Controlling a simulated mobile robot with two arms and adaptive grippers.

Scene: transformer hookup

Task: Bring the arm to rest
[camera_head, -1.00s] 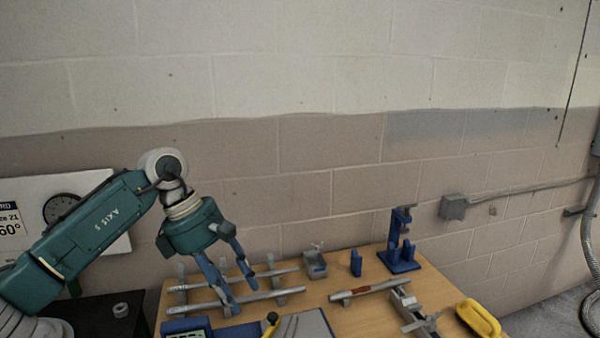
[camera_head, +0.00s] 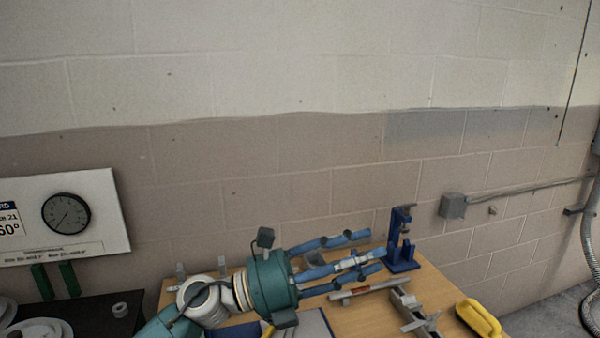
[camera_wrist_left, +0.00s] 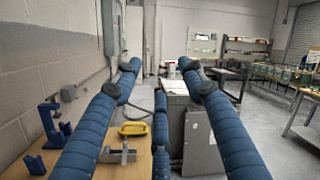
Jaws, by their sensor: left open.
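My left gripper (camera_head: 350,262) reaches in low from the left over the wooden table (camera_head: 440,290). Its green body lies nearly level, and its blue fingers point right, spread apart with nothing between them. In the left wrist view the blue fingers (camera_wrist_left: 160,100) are also apart and empty, facing out across the room. My right gripper does not show in either view.
A blue stand (camera_head: 402,245) is at the table's back right, close beyond the fingertips. A grey clamp (camera_head: 412,312) and a yellow-handled thing (camera_head: 478,318) lie at the right. A gauge panel (camera_head: 65,215) hangs at left. A grey cabinet (camera_wrist_left: 200,140) stands beyond the table.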

